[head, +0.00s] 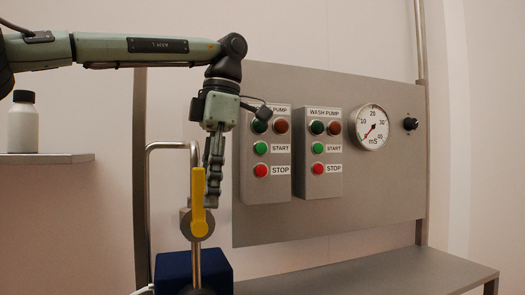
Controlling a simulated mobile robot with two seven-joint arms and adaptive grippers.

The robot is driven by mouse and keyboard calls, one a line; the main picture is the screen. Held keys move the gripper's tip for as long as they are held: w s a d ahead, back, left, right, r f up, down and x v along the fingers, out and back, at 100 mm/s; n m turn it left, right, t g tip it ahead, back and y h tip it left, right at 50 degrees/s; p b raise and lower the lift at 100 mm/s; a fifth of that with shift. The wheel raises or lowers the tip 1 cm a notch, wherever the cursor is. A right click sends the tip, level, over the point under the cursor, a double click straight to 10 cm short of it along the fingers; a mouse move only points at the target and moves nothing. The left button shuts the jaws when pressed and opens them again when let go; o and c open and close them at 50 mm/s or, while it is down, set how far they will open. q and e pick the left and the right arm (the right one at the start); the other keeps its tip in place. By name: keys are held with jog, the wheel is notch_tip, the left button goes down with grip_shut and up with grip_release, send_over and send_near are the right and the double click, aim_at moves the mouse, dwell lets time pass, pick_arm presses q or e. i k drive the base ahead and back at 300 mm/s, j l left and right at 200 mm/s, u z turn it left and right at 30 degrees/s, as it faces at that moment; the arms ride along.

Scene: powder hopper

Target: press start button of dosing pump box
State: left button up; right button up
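The left pump box (265,187) is a grey box on the panel, its label partly hidden so that only "PUMP" reads. It has a green start button (260,148) with a START label and a red stop button (261,170) below. Two round lamps sit at its top, one dark green and one dark red. My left gripper (213,203) points downward to the left of this box, apart from the start button in the picture. Its fingers are seen edge-on, so their opening is unclear. My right gripper is not in view.
The wash pump box (319,185) with similar buttons is to the right, then a round gauge (370,127) and a black knob (410,123). A yellow handle (198,205) on a bent pipe stands beside my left gripper. A white bottle (23,130) stands on a shelf (50,158).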

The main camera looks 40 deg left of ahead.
aim_at(260, 149)
jog(key=k+l, duration=0.2)
jog(key=l, duration=0.15)
jog(key=k+l, duration=0.2)
jog(key=l, duration=0.15)
jog(key=k+l, duration=0.2)
jog(key=l, duration=0.15)
